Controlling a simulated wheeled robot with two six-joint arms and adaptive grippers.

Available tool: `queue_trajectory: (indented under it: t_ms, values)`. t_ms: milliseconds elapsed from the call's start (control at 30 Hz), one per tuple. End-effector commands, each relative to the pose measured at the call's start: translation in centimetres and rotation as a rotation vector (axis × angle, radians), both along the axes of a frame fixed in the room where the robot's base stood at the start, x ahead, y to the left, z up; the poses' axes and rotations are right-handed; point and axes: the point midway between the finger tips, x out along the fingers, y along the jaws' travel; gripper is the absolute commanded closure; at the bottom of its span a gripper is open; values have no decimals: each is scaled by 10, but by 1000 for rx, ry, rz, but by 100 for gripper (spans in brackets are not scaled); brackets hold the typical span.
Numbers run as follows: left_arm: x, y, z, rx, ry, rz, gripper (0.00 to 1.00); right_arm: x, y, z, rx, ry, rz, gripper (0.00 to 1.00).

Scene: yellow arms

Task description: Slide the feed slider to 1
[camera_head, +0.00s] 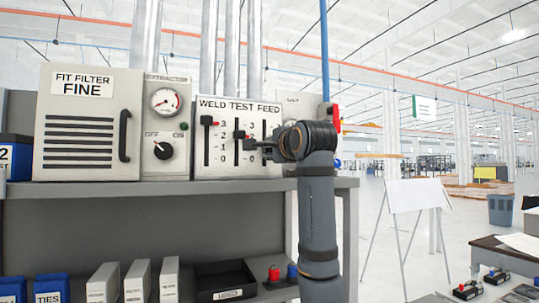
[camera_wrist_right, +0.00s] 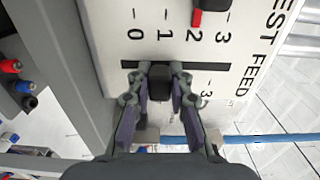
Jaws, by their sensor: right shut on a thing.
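The white panel (camera_head: 219,104) titled WELD TEST FEED carries three vertical slots with scales from 0 to 3. The left slider knob (camera_head: 206,120) stands near 3. The middle slider knob (camera_head: 239,134) stands a little above 2; its red part (camera_wrist_right: 198,17) shows in the right wrist view. My right gripper (camera_head: 262,144) reaches the right-hand slot from the right. In the right wrist view its fingers (camera_wrist_right: 160,85) are shut on both sides of the black right-hand knob (camera_wrist_right: 160,75). That knob is about level with the neighbouring 1 mark. My left gripper is not in view.
A filter box (camera_head: 80,135) with a black handle and an extractor panel (camera_head: 165,125) with gauge and dial stand to the left. A grey shelf (camera_head: 150,192) runs below. Small boxes and a black tray (camera_head: 225,278) stand lower down.

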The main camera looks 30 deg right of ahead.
Motion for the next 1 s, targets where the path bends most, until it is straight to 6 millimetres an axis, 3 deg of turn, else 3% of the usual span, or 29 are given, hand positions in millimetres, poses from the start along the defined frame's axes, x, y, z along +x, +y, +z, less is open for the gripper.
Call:
queue_trajectory:
  t_ms: [233, 267, 433, 767, 867, 1000]
  values:
    - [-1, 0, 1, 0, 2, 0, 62, -1, 1, 4, -1, -4, 2, 100]
    - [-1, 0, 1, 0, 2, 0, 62, -1, 1, 4, -1, -5, 2, 79]
    - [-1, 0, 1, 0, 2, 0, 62, -1, 0, 3, -1, -4, 1, 57]
    - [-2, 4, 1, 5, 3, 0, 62, -3, 1, 3, -1, -4, 0, 57]
    - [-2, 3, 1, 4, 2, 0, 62, -16, 4, 4, -1, -6, 0, 57]
    - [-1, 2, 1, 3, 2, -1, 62, -48, 11, 4, -2, -8, 0, 57]
